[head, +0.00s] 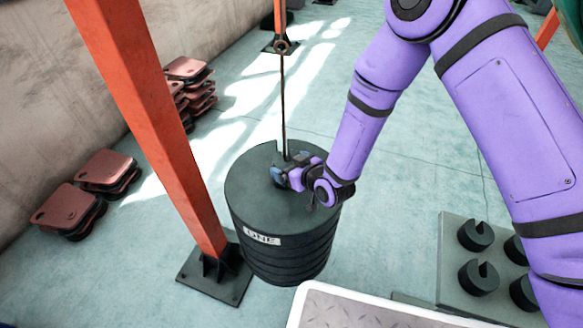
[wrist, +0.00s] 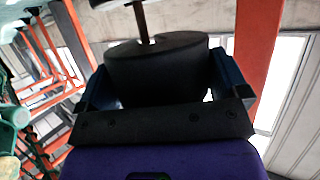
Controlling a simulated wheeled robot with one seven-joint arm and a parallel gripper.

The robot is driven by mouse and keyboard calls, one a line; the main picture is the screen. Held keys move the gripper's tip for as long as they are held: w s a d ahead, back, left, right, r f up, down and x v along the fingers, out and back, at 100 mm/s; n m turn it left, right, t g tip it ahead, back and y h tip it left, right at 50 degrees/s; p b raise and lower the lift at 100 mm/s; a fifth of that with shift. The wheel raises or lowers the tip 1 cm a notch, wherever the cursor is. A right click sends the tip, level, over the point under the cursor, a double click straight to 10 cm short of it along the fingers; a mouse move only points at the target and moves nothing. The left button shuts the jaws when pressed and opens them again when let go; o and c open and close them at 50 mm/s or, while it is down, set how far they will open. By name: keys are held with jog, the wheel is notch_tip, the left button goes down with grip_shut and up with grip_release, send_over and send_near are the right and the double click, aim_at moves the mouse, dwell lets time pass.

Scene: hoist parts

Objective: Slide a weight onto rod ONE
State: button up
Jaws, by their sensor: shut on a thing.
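The large dark ribbed cylinder (head: 280,245) carries a white label reading ONE (head: 262,239). A thin rod (head: 283,105) rises upright from its top to a ring. My gripper (head: 284,174) is low over the cylinder's top, right by the foot of the rod. In the wrist view, my gripper (wrist: 160,92) is shut on a dark round weight (wrist: 155,65), with a blue finger on each side. A rod (wrist: 141,22) shows just beyond the weight. In the head view the held weight barely shows against the dark top; I cannot tell whether its slot is around the rod.
Several dark slotted weights (head: 477,277) stand on a grey plate (head: 455,232) at the lower right. An orange post (head: 150,110) stands close left of the cylinder. Reddish plates (head: 72,206) lie by the wall. A pale-edged tread plate (head: 350,310) is in front.

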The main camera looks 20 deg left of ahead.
jog(key=shift+w+a, duration=0.45)
jog(key=shift+w, duration=0.2)
jog(key=shift+w+a, duration=0.45)
jog(key=shift+w, duration=0.2)
jog(key=shift+w+a, duration=0.2)
jog(key=shift+w, duration=0.15)
jog(key=shift+f, duration=1.65)
dwell(0.9)
jog(key=o, duration=1.7)
jog(key=shift+s+d+f, duration=0.1)
jog(key=shift+f, duration=0.05)
jog(key=shift+s+d+r, duration=0.2)
jog(key=shift+s+d, duration=0.8)
jog(key=shift+s, duration=0.55)
jog(key=shift+s+d+r, duration=0.15)
jog(key=shift+s+d, duration=0.8)
jog(key=shift+s, duration=0.55)
jog(key=shift+s+d+r, duration=0.2)
jog(key=shift+s+d, duration=0.8)
jog(key=shift+s, duration=0.55)
